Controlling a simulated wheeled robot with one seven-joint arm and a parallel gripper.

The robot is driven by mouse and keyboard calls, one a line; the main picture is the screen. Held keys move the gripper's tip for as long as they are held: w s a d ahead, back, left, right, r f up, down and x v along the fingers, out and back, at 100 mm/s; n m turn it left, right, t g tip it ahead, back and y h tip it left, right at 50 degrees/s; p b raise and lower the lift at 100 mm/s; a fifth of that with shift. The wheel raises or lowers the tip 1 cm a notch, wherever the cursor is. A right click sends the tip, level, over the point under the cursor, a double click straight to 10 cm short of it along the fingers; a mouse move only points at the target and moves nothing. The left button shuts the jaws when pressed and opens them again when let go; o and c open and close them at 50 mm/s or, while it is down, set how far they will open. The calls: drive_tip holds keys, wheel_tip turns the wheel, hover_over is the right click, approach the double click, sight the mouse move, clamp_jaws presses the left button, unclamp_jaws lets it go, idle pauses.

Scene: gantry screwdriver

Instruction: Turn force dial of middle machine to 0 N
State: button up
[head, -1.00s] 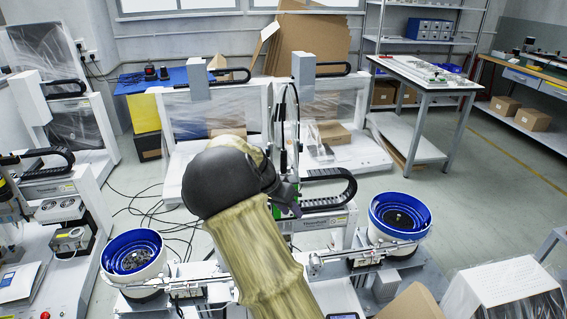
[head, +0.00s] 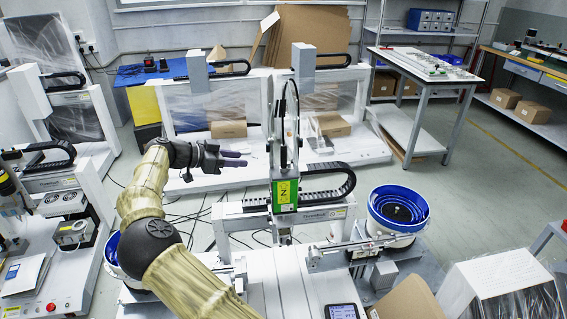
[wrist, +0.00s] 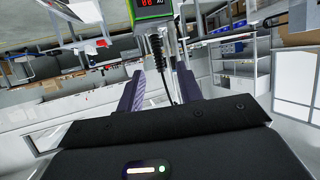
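The middle machine is a white gantry with a vertical screwdriver column. A green box (head: 284,194) marked Z sits on its column. My gripper (head: 244,158) is left of the column in the head view, fingers pointing right towards it, apart from it. In the wrist view my gripper (wrist: 159,73) has its two purple fingers spread, with nothing held. A green-framed unit with red digits (wrist: 153,7) shows at the top of that view, beyond the fingertips, with a dark coiled cable (wrist: 158,58) hanging under it. I cannot make out the force dial in either view.
A blue-rimmed feeder bowl (head: 398,212) stands right of the machine; another bowl (head: 112,250) is partly hidden behind my arm. A small display panel (head: 342,311) is at the front. Other gantry machines stand left and behind. A cardboard box (head: 408,300) is at the front right.

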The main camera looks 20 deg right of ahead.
sight(287, 163)
drive_tip(key=b+x, duration=0.3)
drive_tip(key=x, duration=1.4)
drive_tip(key=shift+s+d+f, duration=0.1)
drive_tip(key=shift+d+f, duration=0.05)
drive_tip(key=shift+d, duration=0.05)
clamp_jaws()
